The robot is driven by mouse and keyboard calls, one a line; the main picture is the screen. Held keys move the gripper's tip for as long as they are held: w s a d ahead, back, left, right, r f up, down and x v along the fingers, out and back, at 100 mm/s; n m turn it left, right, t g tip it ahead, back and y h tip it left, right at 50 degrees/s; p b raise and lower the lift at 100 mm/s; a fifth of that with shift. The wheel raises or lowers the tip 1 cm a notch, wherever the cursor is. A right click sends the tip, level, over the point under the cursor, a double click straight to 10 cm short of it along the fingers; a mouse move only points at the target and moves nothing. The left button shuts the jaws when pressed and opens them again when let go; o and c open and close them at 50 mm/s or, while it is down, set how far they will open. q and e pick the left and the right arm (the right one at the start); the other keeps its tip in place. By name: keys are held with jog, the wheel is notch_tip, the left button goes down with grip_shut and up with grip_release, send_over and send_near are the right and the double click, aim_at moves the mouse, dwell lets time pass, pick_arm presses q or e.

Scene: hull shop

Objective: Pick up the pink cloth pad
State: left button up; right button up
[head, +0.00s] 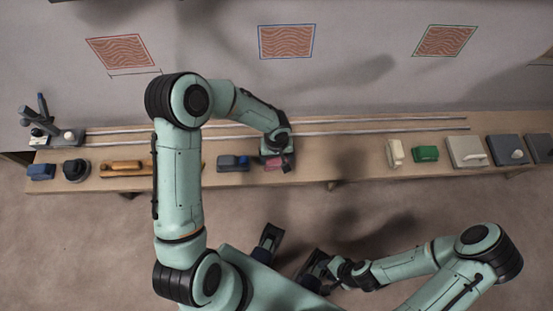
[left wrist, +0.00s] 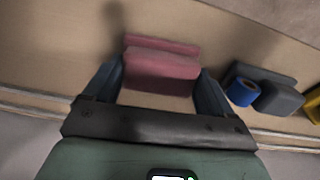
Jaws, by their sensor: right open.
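The pink cloth pad (head: 275,166) is on the wooden bench near its front edge, partly hidden by my left gripper (head: 276,152) in the head view. In the left wrist view the pad (left wrist: 160,62) shows as a dark pink block with a wider base, between the two fingers of my left gripper (left wrist: 160,82). The fingers stand on either side of it, about its width apart. I cannot tell whether they touch it. My right gripper (head: 292,254) is open and empty, low in front of the bench near my base.
A grey block with a blue roll (left wrist: 242,92) stands beside the pad. Along the bench (head: 350,172) are a yellow-brown tool (head: 122,168), a cream block (head: 394,152), a green block (head: 425,154) and grey tools. Metal rails (head: 330,132) run behind. The bench right of the pad is clear.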

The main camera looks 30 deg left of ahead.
pick_arm(q)
notch_tip(320, 180, up, 20)
jog(key=p, duration=0.2)
jog(key=shift+p, duration=0.35)
